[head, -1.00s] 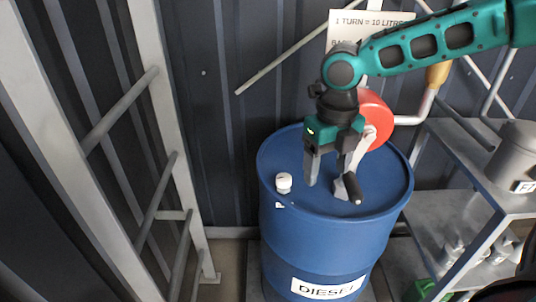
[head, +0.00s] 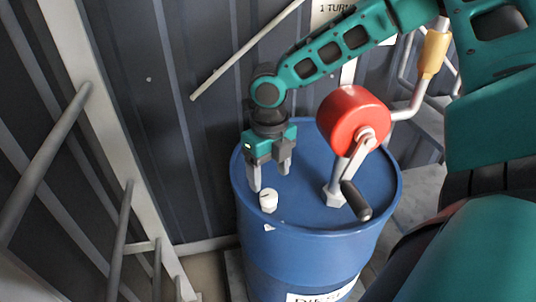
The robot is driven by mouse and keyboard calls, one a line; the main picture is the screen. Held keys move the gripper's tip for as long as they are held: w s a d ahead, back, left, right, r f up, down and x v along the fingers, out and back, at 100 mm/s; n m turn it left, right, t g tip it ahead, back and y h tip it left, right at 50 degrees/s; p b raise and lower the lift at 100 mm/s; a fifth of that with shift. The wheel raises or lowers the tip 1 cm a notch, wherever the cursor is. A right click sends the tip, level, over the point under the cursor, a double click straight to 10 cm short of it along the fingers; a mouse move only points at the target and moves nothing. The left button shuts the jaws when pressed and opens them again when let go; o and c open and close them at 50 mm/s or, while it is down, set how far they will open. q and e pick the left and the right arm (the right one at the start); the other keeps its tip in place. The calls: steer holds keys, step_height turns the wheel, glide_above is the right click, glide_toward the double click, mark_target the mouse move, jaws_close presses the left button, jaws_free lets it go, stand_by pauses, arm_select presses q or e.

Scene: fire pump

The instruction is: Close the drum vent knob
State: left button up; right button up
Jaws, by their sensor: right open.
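The white drum vent knob (head: 268,201) stands upright near the front left rim of the blue drum (head: 300,245). My right gripper (head: 269,182) points down over the drum top, just behind and above the knob. Its two grey fingers are apart with nothing between them. One fingertip appears close to the knob's left; I cannot tell whether it touches. My left gripper is not in view.
A grey ladder (head: 100,130) stands left. A dark corrugated wall is behind.

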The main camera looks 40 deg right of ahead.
mark_target(269, 194)
step_height(269, 194, down, 6)
steer(key=shift+r+b, duration=0.1)
steer(key=shift+b, duration=0.25)
steer(key=shift+c, duration=0.3)
steer(key=shift+c, duration=0.7)
steer(key=c, duration=0.9)
steer(key=shift+o, duration=0.2)
